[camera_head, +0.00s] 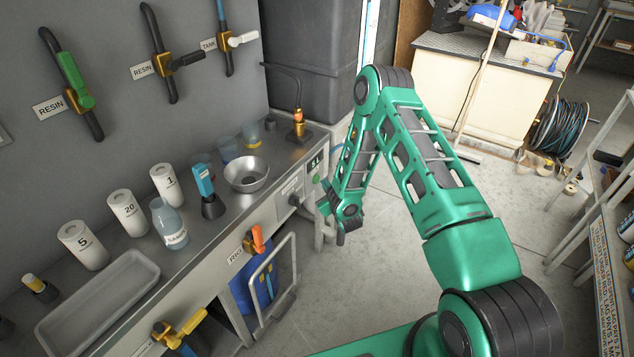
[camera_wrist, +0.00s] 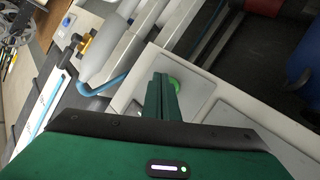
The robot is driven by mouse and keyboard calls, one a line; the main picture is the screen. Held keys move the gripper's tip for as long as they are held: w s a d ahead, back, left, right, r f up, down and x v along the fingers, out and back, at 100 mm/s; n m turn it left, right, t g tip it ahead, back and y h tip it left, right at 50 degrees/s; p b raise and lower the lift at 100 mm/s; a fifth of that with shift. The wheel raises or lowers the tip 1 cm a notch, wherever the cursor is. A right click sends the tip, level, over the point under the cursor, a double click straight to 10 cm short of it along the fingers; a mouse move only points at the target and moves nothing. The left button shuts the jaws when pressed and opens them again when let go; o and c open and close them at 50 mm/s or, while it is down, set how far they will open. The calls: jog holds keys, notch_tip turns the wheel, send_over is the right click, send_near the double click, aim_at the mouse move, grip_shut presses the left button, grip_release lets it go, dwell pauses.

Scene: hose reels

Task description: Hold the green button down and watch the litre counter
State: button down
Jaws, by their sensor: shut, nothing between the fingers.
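The litre counter (camera_head: 315,163) is a small dark display with pale digits on the front of the steel bench in the head view. The digits are too small to read surely. The green button (camera_wrist: 175,85) shows in the wrist view on a pale square plate, partly hidden behind my fingertips. My gripper (camera_wrist: 162,88) is shut and empty, its fingers pointing at the button and overlapping it in the picture. I cannot tell whether they press it. In the head view my gripper (camera_head: 324,197) is at the bench's right front end, just below the counter.
The bench holds a steel bowl (camera_head: 246,174), a glass jug (camera_head: 170,224), several white canisters (camera_head: 128,213) and a grey tray (camera_head: 97,303). A brass tap (camera_head: 298,124) stands near the counter. A blue container (camera_head: 252,289) sits below. The floor right of the bench is clear.

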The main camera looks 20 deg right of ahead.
jog(key=shift+w+a, duration=0.6)
dwell(3.9)
jog(key=shift+s+d, duration=0.65)
jog(key=shift+s, duration=0.1)
jog(key=shift+s+d, duration=1.7)
jog(key=shift+s, duration=0.15)
jog(key=shift+r, duration=0.1)
